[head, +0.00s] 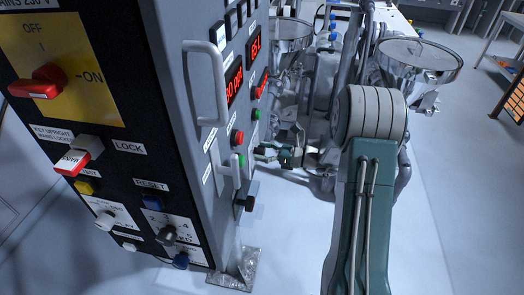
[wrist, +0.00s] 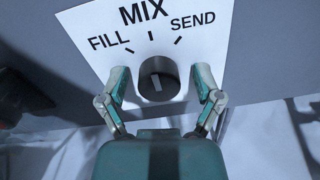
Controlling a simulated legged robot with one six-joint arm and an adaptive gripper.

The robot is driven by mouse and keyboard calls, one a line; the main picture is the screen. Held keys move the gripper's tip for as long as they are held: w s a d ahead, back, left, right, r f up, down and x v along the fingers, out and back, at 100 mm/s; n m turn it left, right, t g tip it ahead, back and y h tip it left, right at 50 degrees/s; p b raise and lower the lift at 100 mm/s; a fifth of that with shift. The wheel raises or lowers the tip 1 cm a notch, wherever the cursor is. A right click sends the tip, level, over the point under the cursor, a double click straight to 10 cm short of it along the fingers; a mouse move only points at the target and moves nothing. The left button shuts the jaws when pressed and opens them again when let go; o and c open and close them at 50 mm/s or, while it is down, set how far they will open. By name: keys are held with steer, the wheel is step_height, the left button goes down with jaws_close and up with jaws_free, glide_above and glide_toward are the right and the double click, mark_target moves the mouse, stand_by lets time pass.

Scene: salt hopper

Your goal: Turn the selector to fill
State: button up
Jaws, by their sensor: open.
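The selector (wrist: 168,72) is a round black knob with a white pointer mark, on a white label plate in the wrist view. FILL is printed at its left, MIX above it and SEND at its right. The pointer appears to line up with the MIX tick. My gripper (wrist: 161,80) is open, with one finger on each side of the knob. Gaps show between both fingers and the knob. In the head view my gripper (head: 264,152) is beside the grey cabinet's side face, and I cannot clearly make out the selector there.
The cabinet (head: 205,150) carries a grab handle (head: 207,82), red displays and buttons. Its front (head: 110,150) has a red switch (head: 40,83), labelled controls and a blue reset button (head: 153,203). Steel hoppers (head: 418,55) and pipework stand behind my arm. Open floor lies at right.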

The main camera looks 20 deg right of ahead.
steer(key=c, duration=1.1)
steer(key=shift+c, duration=0.2)
steer(key=shift+n, duration=0.3)
steer(key=n, duration=0.4)
steer(key=shift+n, duration=2.3)
steer(key=o, duration=1.1)
